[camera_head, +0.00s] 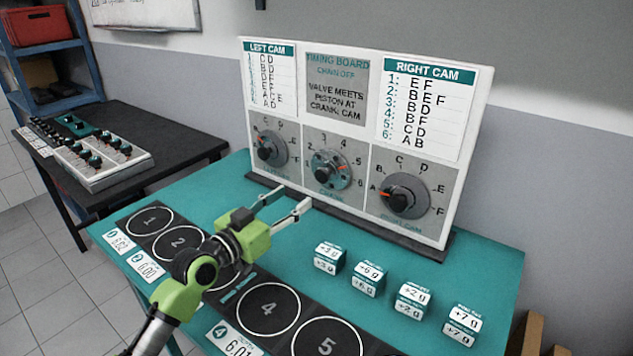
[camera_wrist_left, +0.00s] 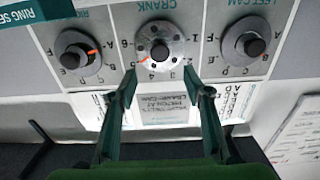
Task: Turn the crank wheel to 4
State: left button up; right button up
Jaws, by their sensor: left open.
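The crank wheel (camera_head: 331,170) is a round grey dial in the middle panel of the timing board. It also shows in the left wrist view (camera_wrist_left: 160,48), which sees the board upside down. Its orange mark points at about the 5. My left gripper (camera_head: 287,197) is open and empty, in front of and below the wheel, apart from it. In the left wrist view its two fingers (camera_wrist_left: 160,84) are spread just short of the wheel, roughly in line with it. My right gripper is not in view.
The left cam dial (camera_head: 270,149) and right cam dial (camera_head: 404,196) flank the wheel. Several small labelled weight blocks (camera_head: 330,258) stand on the teal table to the right. A dark mat (camera_head: 232,308) with numbered circles lies along the front. A side table (camera_head: 165,139) stands left.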

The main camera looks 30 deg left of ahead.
aim_at(320, 178)
pick_arm(q)
jog(key=w, duration=0.3)
jog(key=w+d, duration=0.1)
jog(key=w, duration=0.3)
jog(key=w+p, duration=0.1)
jog(key=w, duration=0.2)
jog(key=shift+w+d, duration=0.25)
jog(key=shift+w, duration=0.1)
jog(key=c, duration=1.1)
